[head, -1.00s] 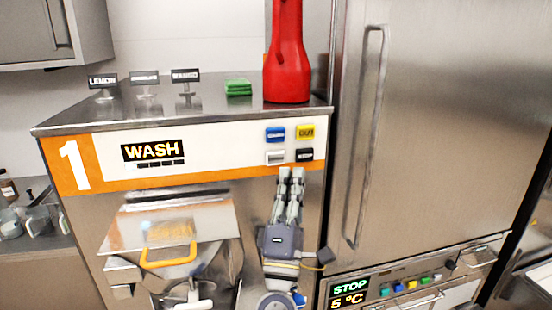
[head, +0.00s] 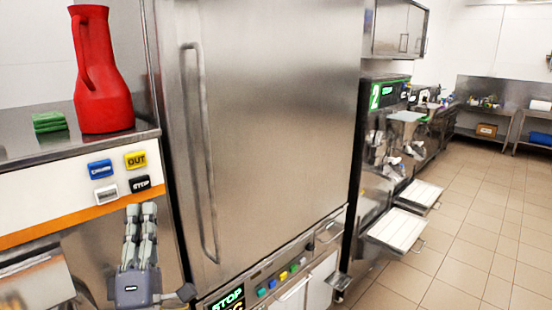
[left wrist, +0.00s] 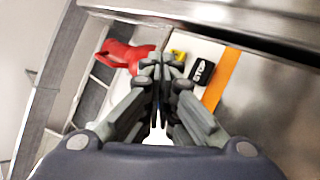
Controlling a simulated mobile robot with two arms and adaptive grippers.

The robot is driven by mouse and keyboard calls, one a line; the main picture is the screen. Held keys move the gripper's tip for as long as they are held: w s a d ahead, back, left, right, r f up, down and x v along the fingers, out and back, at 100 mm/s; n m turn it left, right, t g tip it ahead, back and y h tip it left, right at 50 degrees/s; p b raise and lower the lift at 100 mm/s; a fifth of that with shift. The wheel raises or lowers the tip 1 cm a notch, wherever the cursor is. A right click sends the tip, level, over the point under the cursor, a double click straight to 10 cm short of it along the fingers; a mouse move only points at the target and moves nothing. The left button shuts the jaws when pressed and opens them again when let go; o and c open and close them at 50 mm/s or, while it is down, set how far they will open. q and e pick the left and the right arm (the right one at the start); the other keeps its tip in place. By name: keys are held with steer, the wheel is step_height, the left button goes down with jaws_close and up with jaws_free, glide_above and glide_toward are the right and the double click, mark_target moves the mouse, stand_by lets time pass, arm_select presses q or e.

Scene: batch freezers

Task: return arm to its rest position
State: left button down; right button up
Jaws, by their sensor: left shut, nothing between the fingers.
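My left gripper (head: 141,212) is in the lower left of the head view, fingers pointing up, just below the button panel of the orange-striped machine (head: 45,215). It is shut and empty. In the left wrist view its fingertips (left wrist: 158,62) are together, close to the black STOP button (left wrist: 201,73) and the yellow button (left wrist: 178,55). I cannot tell whether they touch the panel. My right gripper is not in view.
A red jug (head: 104,85) and green cloths (head: 50,122) stand on the machine top. A tall steel cabinet (head: 275,120) with a long handle stands right beside the gripper. Farther right are machine 2 (head: 385,95), pulled-out white trays (head: 397,229) and open tiled floor (head: 465,240).

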arm_select(q)
steer(key=d+f+m+g+h, duration=0.5)
steer(key=d+f+m+h, duration=0.6)
steer(key=d+m+h, duration=0.4)
steer(key=s+f+m+g, duration=0.5)
steer(key=f+m+g, duration=0.1)
steer(key=f, duration=0.8)
steer(key=s+a+f+m+g+y, duration=0.1)
steer(key=s+a+f+g+y, duration=0.3)
steer(key=s+f, duration=0.5)
steer(key=s+a+f+m+g+y, duration=0.2)
steer(key=s+a+f+g+y, duration=0.15)
steer(key=s+f+g, duration=0.55)
steer(key=s+f+t+b, duration=0.1)
steer(key=s+f, duration=0.1)
steer(key=f, duration=1.1)
steer(key=s+f+b, duration=0.2)
steer(key=f, duration=1.2)
steer(key=s+a+f+b, duration=0.1)
steer(key=s+a+f, duration=0.2)
steer(key=s+f, duration=1.3)
step_height(320, 180, down, 2)
steer(key=shift+s+g+b, duration=0.3)
steer(key=shift+g, duration=0.1)
